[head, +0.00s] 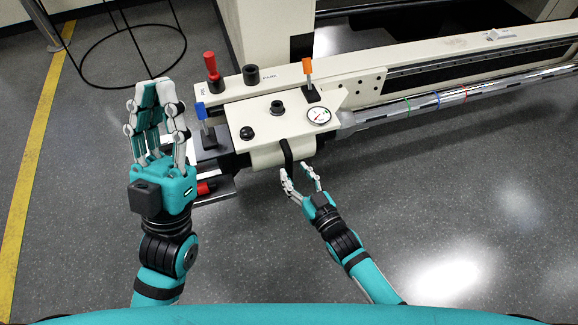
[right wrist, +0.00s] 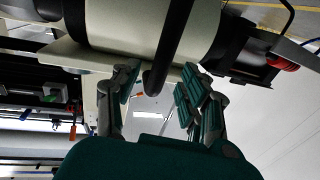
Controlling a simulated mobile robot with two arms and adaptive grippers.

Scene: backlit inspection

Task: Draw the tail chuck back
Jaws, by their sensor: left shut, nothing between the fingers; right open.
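The tail chuck looks to be the cream housing (head: 262,133) at the middle of the head view, but I cannot tell its exact limits. A black curved handle (head: 287,152) runs down its front. My right gripper (head: 300,176) is open at the lower end of that handle. In the right wrist view the black handle (right wrist: 170,45) comes down between the open fingers (right wrist: 157,84), and they are not closed on it. I cannot tell whether a finger touches it. My left gripper (head: 157,92) is shut and empty, left of the housing, fingers pointing away from me.
A blue-topped lever (head: 202,112), a red-topped lever (head: 211,65), an orange-topped lever (head: 308,68) and a dial gauge (head: 319,115) stand on the machine. A banded shaft (head: 450,97) extends right along the cream rail (head: 450,47). A wire stand (head: 118,45) is at back left. Floor is clear at lower right.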

